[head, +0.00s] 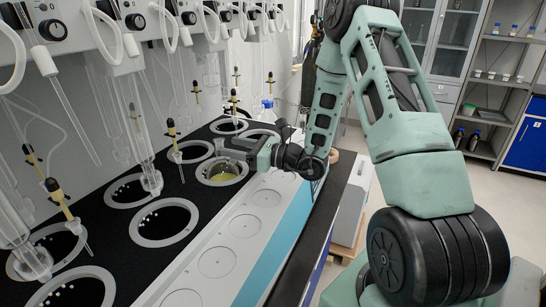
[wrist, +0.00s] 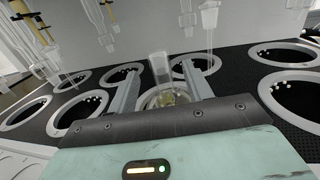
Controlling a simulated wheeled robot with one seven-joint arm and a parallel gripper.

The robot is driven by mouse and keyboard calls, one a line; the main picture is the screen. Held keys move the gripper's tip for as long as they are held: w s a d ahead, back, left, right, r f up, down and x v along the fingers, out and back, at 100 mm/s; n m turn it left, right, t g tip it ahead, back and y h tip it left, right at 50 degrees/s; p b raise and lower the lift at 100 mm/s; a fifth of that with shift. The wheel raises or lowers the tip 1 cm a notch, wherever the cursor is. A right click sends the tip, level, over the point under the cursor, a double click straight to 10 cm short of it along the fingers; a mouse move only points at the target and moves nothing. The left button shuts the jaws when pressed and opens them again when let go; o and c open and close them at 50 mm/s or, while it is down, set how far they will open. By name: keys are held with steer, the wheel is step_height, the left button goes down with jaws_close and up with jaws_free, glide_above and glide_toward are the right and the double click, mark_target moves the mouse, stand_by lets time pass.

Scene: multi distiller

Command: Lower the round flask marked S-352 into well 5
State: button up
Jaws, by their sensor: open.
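A round glass flask (head: 220,173) with yellow liquid sits low inside a ringed well in the black deck. The wrist view shows its clear neck (wrist: 160,68) standing up and its yellow liquid (wrist: 168,99) below. My gripper (wrist: 164,84) is open, one finger on each side of the flask, with visible gaps between them. In the head view my gripper (head: 240,147) reaches in from the right at the well's edge. The marking S-352 and the well number cannot be read. The well's rim (head: 203,177) is partly hidden by the flask and gripper.
Empty wells surround it, such as the near one (head: 164,222) and a left one (head: 131,191). Glass tubes and yellow-topped stems (head: 174,140) hang above the deck. A white panel with round recesses (head: 245,226) runs along the right. A blue-capped bottle (head: 267,110) stands behind.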

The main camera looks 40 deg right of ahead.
steer(key=b+v, duration=0.2)
steer(key=v, duration=1.1)
steer(key=shift+s+b, duration=0.2)
steer(key=shift+b, duration=0.1)
steer(key=shift+d, duration=0.1)
steer(key=s+a+n+g, duration=0.4)
steer(key=a+n+g, duration=0.2)
steer(key=a, duration=0.2)
steer(key=s+a+n+g+y, duration=0.1)
steer(key=s+a+n+g, duration=0.3)
steer(key=a, duration=0.5)
steer(key=s+a+n+g+y, duration=0.1)
steer(key=s+a+n+g, duration=0.3)
steer(key=a+n+g, duration=0.4)
steer(key=shift+s+a+n+g, duration=0.3)
steer(key=shift+s+a+g, duration=0.1)
steer(key=shift+a+g, duration=0.1)
steer(key=s+a+n+t+h, duration=0.1)
steer(key=s+a+n+h, duration=0.1)
steer(key=n+h, duration=0.3)
steer(key=s+a+n+t+h, duration=0.2)
steer(key=s+n+h, duration=0.3)
steer(key=n, duration=0.8)
steer(key=shift+s+a+f+n+h, duration=0.3)
steer(key=shift+a+n+h, duration=0.1)
steer(key=shift+h, duration=0.2)
